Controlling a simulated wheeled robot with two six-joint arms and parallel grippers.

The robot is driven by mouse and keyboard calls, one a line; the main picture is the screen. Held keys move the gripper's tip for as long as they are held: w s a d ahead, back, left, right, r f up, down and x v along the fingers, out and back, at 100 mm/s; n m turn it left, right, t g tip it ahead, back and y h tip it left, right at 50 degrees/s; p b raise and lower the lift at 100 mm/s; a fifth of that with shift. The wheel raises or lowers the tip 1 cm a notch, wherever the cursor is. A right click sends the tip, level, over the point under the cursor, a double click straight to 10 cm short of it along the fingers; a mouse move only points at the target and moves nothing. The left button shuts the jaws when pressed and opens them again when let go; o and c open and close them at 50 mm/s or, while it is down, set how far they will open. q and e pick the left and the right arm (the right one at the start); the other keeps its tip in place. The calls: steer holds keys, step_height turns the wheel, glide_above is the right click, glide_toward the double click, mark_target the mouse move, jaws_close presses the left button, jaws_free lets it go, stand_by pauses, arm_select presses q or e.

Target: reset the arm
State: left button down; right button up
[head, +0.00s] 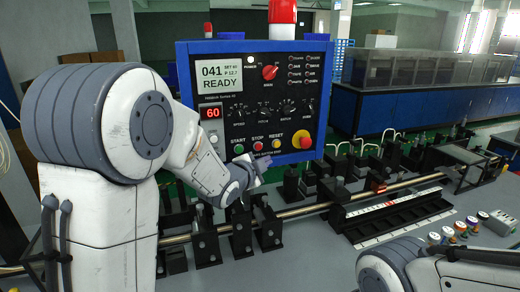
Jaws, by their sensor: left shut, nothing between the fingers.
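My left arm comes in from the left and bends down in front of the blue control panel (325,92). My left gripper (258,180) is shut and empty, just below the panel's lower edge, near its START, STOP and RESET buttons (256,146). Whether it touches anything there I cannot tell. The panel's display (213,74) reads "041" and "READY", and a red readout (210,113) shows 60. Part of my right arm shows at the bottom right; its gripper is out of view.
A metal rod (300,210) runs across the bench through several black brackets (240,235). A black slotted tray (398,215) lies right of centre. Several coloured knobs (460,227) stand at the right. A red emergency button (305,142) sits on the panel. Blue cabinets (430,105) stand behind.

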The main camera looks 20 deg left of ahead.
arm_select(q)
steer(key=s+d+f+n+g, duration=0.2)
steer(key=s+d+f+g, duration=0.3)
steer(key=s, duration=0.4)
steer(key=s+d+f+n+g, duration=0.2)
steer(key=s+d+f+g, duration=0.1)
steer(key=s+d, duration=0.5)
steer(key=s+a+f+n+g+y, duration=0.1)
steer(key=s+g, duration=0.6)
steer(key=s, duration=1.5)
step_height(320, 180, down, 2)
steer(key=shift+a+f+n+y, duration=0.15)
steer(key=shift+n+y, duration=0.15)
steer(key=shift+n, duration=0.4)
